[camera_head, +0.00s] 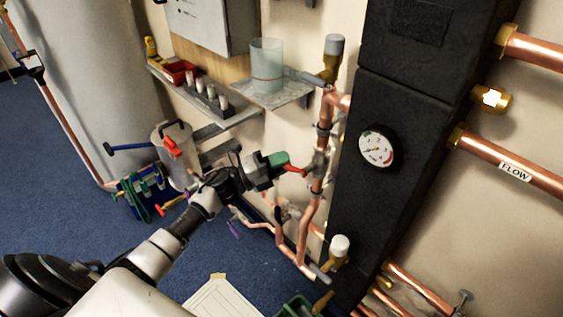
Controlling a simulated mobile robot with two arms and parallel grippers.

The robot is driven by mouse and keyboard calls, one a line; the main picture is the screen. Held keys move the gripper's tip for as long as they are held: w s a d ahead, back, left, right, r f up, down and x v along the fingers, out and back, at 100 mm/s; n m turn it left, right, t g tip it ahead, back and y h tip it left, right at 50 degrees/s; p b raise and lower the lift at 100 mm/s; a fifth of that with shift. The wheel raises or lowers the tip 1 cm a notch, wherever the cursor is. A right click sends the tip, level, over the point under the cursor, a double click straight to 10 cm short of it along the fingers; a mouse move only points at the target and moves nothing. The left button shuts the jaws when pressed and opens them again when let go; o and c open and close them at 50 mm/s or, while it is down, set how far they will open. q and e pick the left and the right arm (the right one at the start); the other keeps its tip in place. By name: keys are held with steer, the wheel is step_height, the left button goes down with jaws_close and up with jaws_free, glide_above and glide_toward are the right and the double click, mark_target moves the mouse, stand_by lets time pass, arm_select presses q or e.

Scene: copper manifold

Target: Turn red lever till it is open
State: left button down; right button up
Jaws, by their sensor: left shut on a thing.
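The red lever (293,169) sits at a valve on the upright copper pipe (316,181), left of the black manifold housing. It reaches left from the valve, sloping up slightly to my left gripper. My left gripper (277,165) comes in from the lower left and is shut on the lever's outer end. The exact finger contact is too small to see. My right gripper is not in view.
The black housing (402,100) with a round gauge (377,149) stands close on the right. Copper pipes run below the gripper. Blue floor (80,235) is open at left.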

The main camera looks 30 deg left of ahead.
arm_select(q)
steer(key=shift+f, duration=0.15)
steer(key=shift+f+n, duration=0.15)
steer(key=shift+n, duration=0.25)
steer(key=shift+f+n+t+b, duration=0.2)
steer(key=shift+n+t+b, duration=0.1)
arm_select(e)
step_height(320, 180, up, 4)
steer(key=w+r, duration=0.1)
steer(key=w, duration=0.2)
arm_select(q)
steer(key=s+d+f+n+t+y+p, duration=0.1)
steer(key=n+y, duration=0.4)
steer(key=n, duration=0.7)
steer(key=s+d+f+n+t+y+p, duration=0.1)
steer(key=d+f+n+t+y, duration=0.3)
steer(key=n, duration=0.9)
steer(key=shift+d+f+t+y+p, duration=0.2)
steer(key=shift+d+t+y+p, duration=0.4)
steer(key=shift+y, duration=0.5)
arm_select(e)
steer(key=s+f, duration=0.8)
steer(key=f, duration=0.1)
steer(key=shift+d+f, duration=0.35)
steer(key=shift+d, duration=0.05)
